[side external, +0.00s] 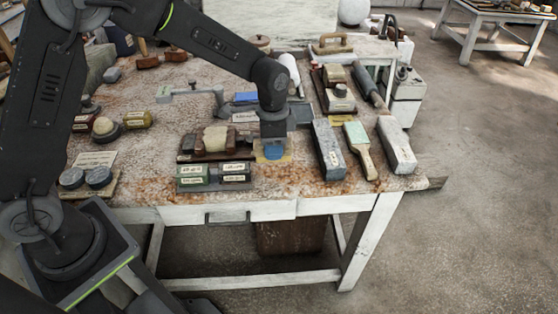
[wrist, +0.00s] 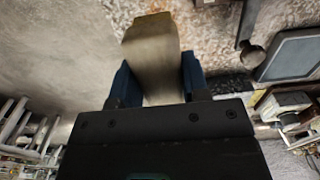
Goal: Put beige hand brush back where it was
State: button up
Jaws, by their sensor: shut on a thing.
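My gripper (side external: 273,148) is low over the front middle of the workbench, pointing down. In the wrist view its blue fingers (wrist: 158,82) are shut on a beige thing, which I take to be the beige hand brush (wrist: 155,62); its end is darker yellow-brown. In the side view the gripper mostly hides the brush. A yellow patch (side external: 286,158) shows around the fingertips there; I cannot tell whether it is a mat or part of something else, nor whether the brush touches the bench.
Left of the gripper are a dark tray (side external: 188,156) with a beige block and a green box (side external: 192,183) with labelled pieces. Right of it stand a long grey block (side external: 328,150), a green-topped brush (side external: 358,138) and a pale block (side external: 397,146). The bench's front edge is close.

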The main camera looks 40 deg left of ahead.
jog(key=shift+w+d+f, duration=0.2)
jog(key=shift+d+f, duration=0.25)
jog(key=shift+d, duration=0.3)
jog(key=shift+f, duration=2)
jog(key=shift+f, duration=0.2)
jog(key=o, duration=0.8)
jog(key=shift+o, duration=0.2)
